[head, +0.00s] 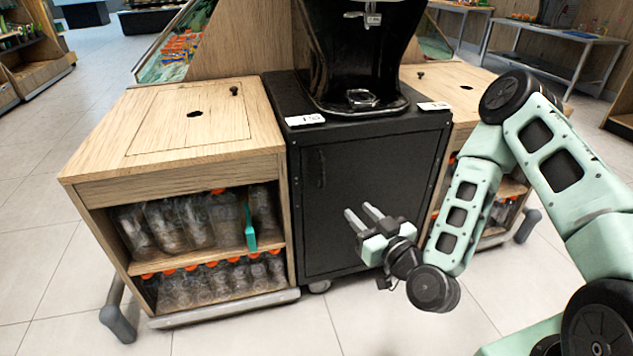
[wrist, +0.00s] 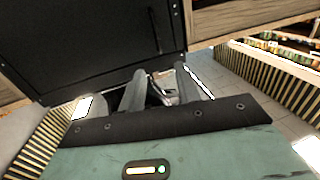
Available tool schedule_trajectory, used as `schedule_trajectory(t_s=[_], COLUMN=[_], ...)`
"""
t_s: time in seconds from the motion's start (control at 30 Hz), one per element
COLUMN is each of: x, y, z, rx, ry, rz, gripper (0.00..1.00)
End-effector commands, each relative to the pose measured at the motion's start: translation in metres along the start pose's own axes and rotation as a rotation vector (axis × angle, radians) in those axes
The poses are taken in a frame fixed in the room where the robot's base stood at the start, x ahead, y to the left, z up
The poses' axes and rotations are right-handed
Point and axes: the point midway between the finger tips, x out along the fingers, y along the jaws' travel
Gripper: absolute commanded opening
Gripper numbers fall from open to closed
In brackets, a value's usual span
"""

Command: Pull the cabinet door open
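The black cabinet door (head: 360,210) stands shut below the juicer, between two wooden side units. Its dark vertical handle (head: 321,168) is near the door's upper left edge. In the wrist view the door (wrist: 75,45) fills the upper left, and a dark upright bar that looks like the handle (wrist: 155,30) shows near its edge. My gripper (head: 359,211) is in front of the door, lower than the handle and to its right. Its two light fingers are spread with nothing between them. The fingers also show in the wrist view (wrist: 158,82), below the bar and apart from it.
A black juicer (head: 365,50) stands on the cabinet. The left wooden unit (head: 175,165) holds several plastic bottles on shelves, with a metal guard rail (head: 117,320) at its lower left corner. The tiled floor (head: 260,330) in front of the cabinet is clear.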

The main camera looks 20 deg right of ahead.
Motion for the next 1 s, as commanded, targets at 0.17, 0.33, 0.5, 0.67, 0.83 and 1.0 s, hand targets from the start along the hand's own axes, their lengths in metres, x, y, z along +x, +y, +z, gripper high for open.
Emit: schedule_trajectory(t_s=[0.17, 0.33, 0.5, 0.67, 0.83, 1.0], x=[0.001, 0.009, 0.019, 0.029, 0.047, 0.072], y=[0.003, 0.002, 0.002, 0.003, 0.006, 0.006], z=[0.004, 0.009, 0.009, 0.002, 0.006, 0.000], rx=[-0.001, -0.010, -0.011, -0.002, 0.002, 0.004], ry=[0.010, -0.001, 0.000, 0.019, 0.019, 0.018], rz=[0.014, 0.002, 0.003, 0.015, 0.022, 0.021], gripper=[0.33, 0.33, 0.33, 0.33, 0.33, 0.33])
